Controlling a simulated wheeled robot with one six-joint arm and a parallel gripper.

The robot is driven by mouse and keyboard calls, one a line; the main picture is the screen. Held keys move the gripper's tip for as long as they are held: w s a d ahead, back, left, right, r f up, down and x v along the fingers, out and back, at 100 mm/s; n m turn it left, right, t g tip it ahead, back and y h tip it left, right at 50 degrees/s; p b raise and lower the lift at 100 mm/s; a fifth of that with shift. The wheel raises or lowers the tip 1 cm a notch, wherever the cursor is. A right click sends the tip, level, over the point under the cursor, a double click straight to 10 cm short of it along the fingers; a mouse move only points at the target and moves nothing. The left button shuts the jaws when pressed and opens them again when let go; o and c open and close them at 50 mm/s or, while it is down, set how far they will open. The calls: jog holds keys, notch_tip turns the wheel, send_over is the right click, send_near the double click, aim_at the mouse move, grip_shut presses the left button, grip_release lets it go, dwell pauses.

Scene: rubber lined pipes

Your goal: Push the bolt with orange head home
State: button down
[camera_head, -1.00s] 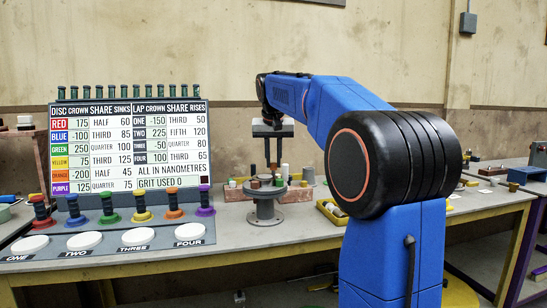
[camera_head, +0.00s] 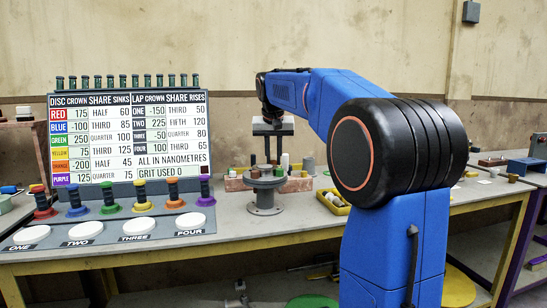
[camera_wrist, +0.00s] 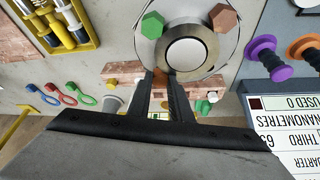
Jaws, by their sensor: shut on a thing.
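A round grey metal flange (camera_wrist: 207,68) with a pale disc at its centre fills the top middle of the wrist view. A green hexagonal bolt head (camera_wrist: 153,24) and a red-brown one (camera_wrist: 222,20) sit on its rim. The orange bolt head (camera_wrist: 162,76) shows at the near rim, between my fingertips and mostly hidden by them. My gripper (camera_wrist: 164,78) is shut on it. In the head view my gripper (camera_head: 267,160) points down at the top of the grey pedestal (camera_head: 265,196). How deep the bolt sits cannot be told.
A board with text (camera_head: 130,135) stands left, with coloured plungers (camera_head: 142,196) and white pads (camera_head: 139,226) before it. Reddish blocks (camera_head: 298,184) lie behind the pedestal, and a yellow tray (camera_head: 334,202) lies right of it. Bare bench lies before the pedestal.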

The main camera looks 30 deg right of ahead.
jog(key=shift+f, duration=0.45)
dwell(0.6)
jog(key=c, duration=1.5)
grip_release()
jog(key=shift+c, duration=0.2)
jog(key=shift+r, duration=4)
jog(key=s+a+f+n, duration=0.2)
jog(key=s+a+f, duration=0.4)
jog(key=s, duration=0.4)
jog(key=s+a+f+n, duration=0.1)
jog(key=s+a+f, duration=0.3)
jog(key=s+f, duration=0.5)
jog(key=s+a+f+n+y, duration=0.1)
jog(key=s+a+f, duration=0.3)
jog(key=s+f, duration=0.5)
jog(key=s+a+f+n+t+y, duration=0.1)
jog(key=s+a+f, duration=0.3)
jog(key=s+f, duration=0.5)
jog(key=shift+s+f+n, duration=0.15)
jog(key=shift+s+n, duration=0.45)
jog(key=shift+s, duration=0.45)
